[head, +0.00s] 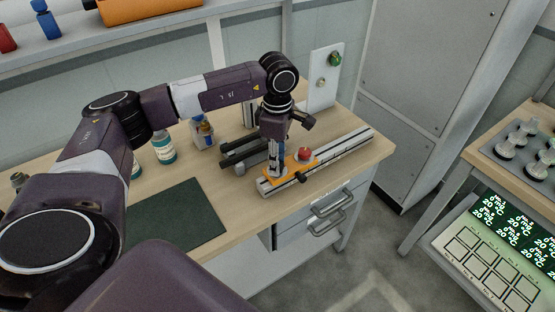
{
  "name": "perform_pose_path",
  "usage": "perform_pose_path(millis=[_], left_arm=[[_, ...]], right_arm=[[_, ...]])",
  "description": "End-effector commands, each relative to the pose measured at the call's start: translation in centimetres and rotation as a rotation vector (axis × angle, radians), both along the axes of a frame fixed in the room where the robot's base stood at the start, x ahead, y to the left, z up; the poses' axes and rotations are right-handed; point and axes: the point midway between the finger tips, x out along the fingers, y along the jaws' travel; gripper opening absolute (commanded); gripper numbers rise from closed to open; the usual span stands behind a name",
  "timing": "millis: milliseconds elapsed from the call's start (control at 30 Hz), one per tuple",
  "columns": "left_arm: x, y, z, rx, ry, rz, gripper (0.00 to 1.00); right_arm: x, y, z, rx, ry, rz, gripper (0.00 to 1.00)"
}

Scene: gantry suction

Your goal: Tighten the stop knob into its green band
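An orange carriage (299,167) sits on a pale slotted rail (340,148) near the bench's right end. A small black knob (302,178) sticks out at the carriage's front side; it may be the stop knob. I cannot make out a green band on it. A round red part (305,154) sits on the carriage. My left gripper (276,172) points down at the carriage's left end, left of the black knob. Its fingers are small and partly merge with the parts behind, so I cannot tell whether they are open or shut. My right gripper is out of view.
A white panel (323,85) with a green button (335,59) stands behind the rail. Dark bars (243,150) lie left of the rail. Bottles (163,147) stand under my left arm. A dark mat (175,218) lies flat at the front. A grey cabinet (425,80) stands right of the bench.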

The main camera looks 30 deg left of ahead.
Motion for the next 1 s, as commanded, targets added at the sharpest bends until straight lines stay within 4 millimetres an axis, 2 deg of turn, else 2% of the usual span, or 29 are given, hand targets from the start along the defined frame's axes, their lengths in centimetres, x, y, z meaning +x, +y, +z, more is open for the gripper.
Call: perform_pose_path(millis=[33, 200, 367, 700, 1000], left_arm=[[0.0, 0.0, 0.0, 0.000, 0.000, 0.000, 0.23], [0.0, 0.0, 0.0, 0.000, 0.000, 0.000, 0.04], [0.0, 0.0, -0.2, 0.000, -0.001, -0.030, 0.04], [0.0, 0.0, -0.3, 0.000, -0.002, -0.357, 0.04], [0.0, -0.1, 0.1, -0.001, -0.001, -0.457, 0.04]], right_arm=[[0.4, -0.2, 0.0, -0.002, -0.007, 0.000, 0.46], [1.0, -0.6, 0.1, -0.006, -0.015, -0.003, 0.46], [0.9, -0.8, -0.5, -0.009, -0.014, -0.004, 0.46], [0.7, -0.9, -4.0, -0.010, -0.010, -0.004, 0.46], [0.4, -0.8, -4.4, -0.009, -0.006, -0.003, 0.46]])
